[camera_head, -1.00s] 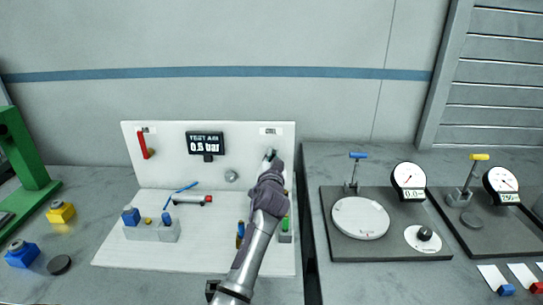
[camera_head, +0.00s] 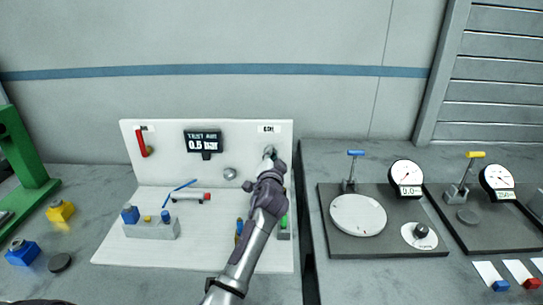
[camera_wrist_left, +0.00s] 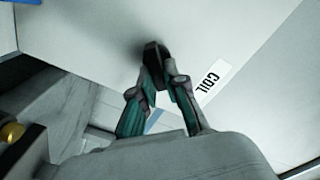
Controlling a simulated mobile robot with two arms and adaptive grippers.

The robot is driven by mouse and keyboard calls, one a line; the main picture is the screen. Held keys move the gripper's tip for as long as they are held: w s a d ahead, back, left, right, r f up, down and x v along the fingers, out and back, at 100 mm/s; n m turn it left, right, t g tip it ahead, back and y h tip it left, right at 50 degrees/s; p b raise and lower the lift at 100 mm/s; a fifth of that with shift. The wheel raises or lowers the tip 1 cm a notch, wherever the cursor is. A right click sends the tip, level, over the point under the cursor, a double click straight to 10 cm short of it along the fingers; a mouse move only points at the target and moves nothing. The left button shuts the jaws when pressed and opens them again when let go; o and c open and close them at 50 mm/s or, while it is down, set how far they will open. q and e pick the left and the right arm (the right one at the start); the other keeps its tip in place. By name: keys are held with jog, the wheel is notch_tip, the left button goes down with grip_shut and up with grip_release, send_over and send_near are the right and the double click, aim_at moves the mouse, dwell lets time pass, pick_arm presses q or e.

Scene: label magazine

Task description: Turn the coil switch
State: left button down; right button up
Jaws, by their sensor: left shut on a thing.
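The coil switch (camera_wrist_left: 152,56) is a dark knob on the white upright panel, beside the COIL label (camera_wrist_left: 210,79) in the left wrist view. The label also shows at the panel's upper right in the head view (camera_head: 269,129). My left gripper (camera_wrist_left: 160,75) is shut on the switch, its two fingertips on either side of the knob. In the head view the left gripper (camera_head: 270,153) reaches up to the panel just below the label and mostly hides the switch. My right gripper is not in view.
Gauge stands (camera_head: 400,245) are at right.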

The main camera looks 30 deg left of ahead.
pick_arm(q)
jog(key=shift+f, duration=0.1)
jog(key=c, duration=1.3)
grip_release()
jog(key=shift+o, duration=0.5)
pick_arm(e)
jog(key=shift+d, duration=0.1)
pick_arm(q)
jog(key=v, duration=1.2)
jog(key=shift+s, duration=0.1)
